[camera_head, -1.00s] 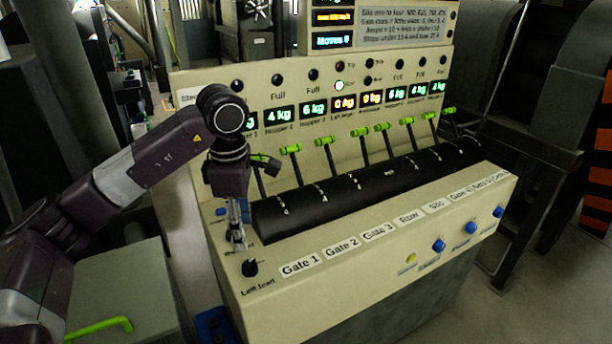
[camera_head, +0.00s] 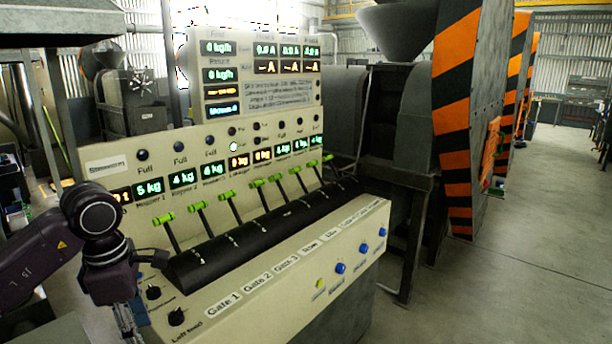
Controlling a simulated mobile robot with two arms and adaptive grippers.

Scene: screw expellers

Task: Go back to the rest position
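My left gripper (camera_head: 128,326) points down at the lower left, beside the black knobs at the control console's left end. Its fingers are thin, partly cut off by the bottom edge, and too small to tell open from shut. I see nothing held in it. The beige console (camera_head: 215,300) carries a row of levers with green handles (camera_head: 228,195), labelled gates and lit kg displays (camera_head: 183,180). The black left feed knob (camera_head: 176,316) and another black knob (camera_head: 153,292) show clear to the right of the gripper. My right gripper is out of view.
Blue buttons (camera_head: 340,268) and a yellow one (camera_head: 320,283) line the console front. A readout board (camera_head: 255,75) stands above it. Machines with orange and black stripes (camera_head: 458,130) stand behind. Open grey floor (camera_head: 510,270) lies to the right.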

